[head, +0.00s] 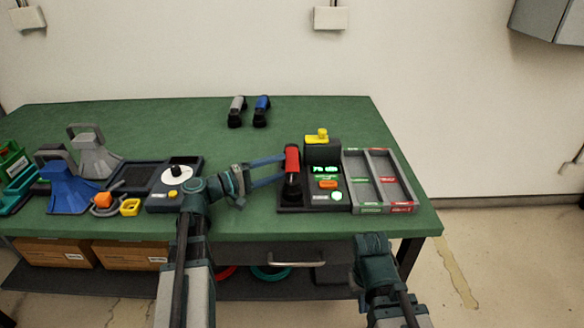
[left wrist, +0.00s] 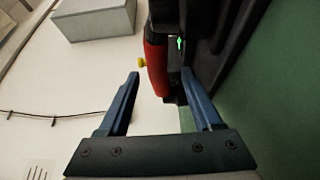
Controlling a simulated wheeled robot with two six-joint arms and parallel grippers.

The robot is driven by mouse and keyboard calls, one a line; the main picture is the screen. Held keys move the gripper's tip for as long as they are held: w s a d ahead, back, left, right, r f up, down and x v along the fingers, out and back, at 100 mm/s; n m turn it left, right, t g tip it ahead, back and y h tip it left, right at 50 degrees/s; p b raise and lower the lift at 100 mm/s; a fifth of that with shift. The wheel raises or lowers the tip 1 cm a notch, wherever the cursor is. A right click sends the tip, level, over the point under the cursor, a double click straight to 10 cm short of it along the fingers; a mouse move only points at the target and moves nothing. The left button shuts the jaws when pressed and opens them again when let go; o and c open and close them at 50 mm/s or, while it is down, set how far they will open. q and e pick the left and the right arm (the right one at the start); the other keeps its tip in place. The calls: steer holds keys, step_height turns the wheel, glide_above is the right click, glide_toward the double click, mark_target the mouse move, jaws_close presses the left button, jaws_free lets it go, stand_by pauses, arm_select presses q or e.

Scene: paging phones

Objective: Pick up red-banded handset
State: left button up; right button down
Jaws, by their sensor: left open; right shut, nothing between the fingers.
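The red-banded handset (head: 292,159) stands upright on a dark base at the left of the paging console (head: 322,153). My left gripper (head: 284,169) reaches in from the left. Its two blue fingers are open, with their tips at the handset. In the left wrist view, the red handset (left wrist: 156,62) shows between and just beyond the spread fingers; I cannot tell whether they touch it. My right gripper (head: 371,241) is shut and empty, low in front of the table's right part; its fingertips are hard to make out.
A grey handset (head: 237,111) and a blue handset (head: 262,111) stand at the back. A divided grey tray (head: 378,181) is right of the console. A dial box (head: 176,186), a blue horn (head: 69,189) and a grey horn (head: 95,158) are on the left. The green table's middle is clear.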

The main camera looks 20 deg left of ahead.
mark_target(292, 162)
arm_select(q)
steer(key=shift+x, duration=2.65)
steer(key=shift+r, duration=0.15)
jaws_close()
